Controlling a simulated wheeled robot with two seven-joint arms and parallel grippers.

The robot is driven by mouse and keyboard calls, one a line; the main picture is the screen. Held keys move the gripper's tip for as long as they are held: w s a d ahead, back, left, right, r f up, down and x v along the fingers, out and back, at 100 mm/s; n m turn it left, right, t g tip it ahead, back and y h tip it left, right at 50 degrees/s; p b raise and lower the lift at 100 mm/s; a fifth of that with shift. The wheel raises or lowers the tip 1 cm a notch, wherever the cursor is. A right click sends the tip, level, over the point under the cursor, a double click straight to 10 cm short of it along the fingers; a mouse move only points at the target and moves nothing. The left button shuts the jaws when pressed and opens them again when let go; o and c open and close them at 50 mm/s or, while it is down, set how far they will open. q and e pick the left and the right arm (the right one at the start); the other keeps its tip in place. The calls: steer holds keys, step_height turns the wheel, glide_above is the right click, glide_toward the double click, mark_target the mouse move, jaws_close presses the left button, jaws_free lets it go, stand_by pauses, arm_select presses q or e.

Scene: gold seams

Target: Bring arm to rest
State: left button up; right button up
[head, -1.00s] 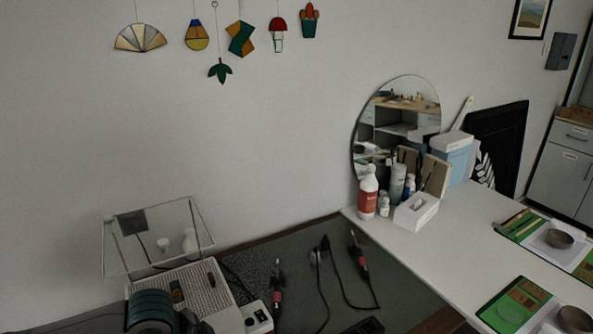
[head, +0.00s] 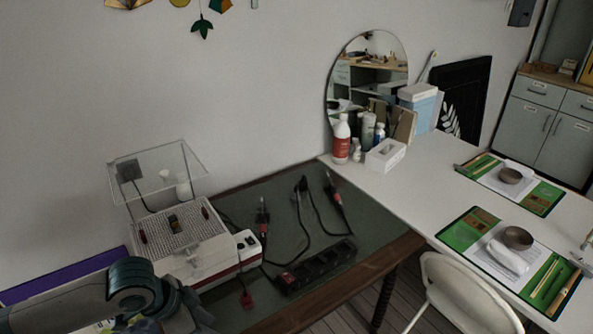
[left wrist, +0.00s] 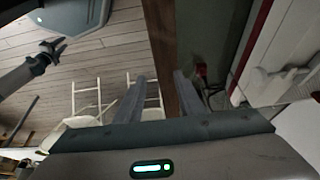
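My left arm (head: 133,287) comes in at the lower left of the head view, in front of the soldering bench. Its gripper is not seen there. In the left wrist view my left gripper (left wrist: 163,90) has its two fingers apart with nothing held between them. The bench's wooden edge and the floor show beyond the fingers. My right gripper (left wrist: 56,47) shows small at the upper left of the left wrist view, over the floor; its prongs look apart and empty. It is out of the head view.
A white-and-red machine (head: 190,244) with a clear shield (head: 160,178) stands on the dark bench mat, beside soldering irons and a black power strip (head: 317,266). A white table (head: 405,185) with green mats is at the right. A white chair (head: 462,290) stands in front.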

arm_select(q)
steer(key=s+d+f+n+t+h, duration=0.1)
steer(key=s+d+f+n+t, duration=0.15)
steer(key=s+d+f, duration=0.4)
steer(key=s+a+f+n+g+y, duration=0.1)
steer(key=s+a+f+n, duration=0.15)
steer(key=s, duration=0.25)
steer(key=s+a+f+n+y, duration=0.2)
steer(key=s+a, duration=0.2)
steer(key=s, duration=0.2)
steer(key=s+a+f+n+g+y, duration=0.1)
steer(key=s+a+f+n, duration=0.1)
steer(key=s+a, duration=0.25)
step_height(320, 180, down, 29)
steer(key=s+d+b, duration=0.1)
steer(key=s+a+f+g+b, duration=0.1)
steer(key=s+a+f+g, duration=0.1)
steer(key=s+f, duration=1.6)
steer(key=shift+a+f+y, duration=0.3)
steer(key=shift+a+f, duration=0.15)
steer(key=shift+a, duration=0.1)
arm_select(e)
steer(key=shift+s+a+f, duration=0.1)
steer(key=shift+s+f, duration=0.2)
steer(key=shift+f, duration=0.25)
steer(key=shift+s+a+f, duration=0.1)
steer(key=shift+s+f, duration=0.2)
steer(key=shift+f, duration=0.25)
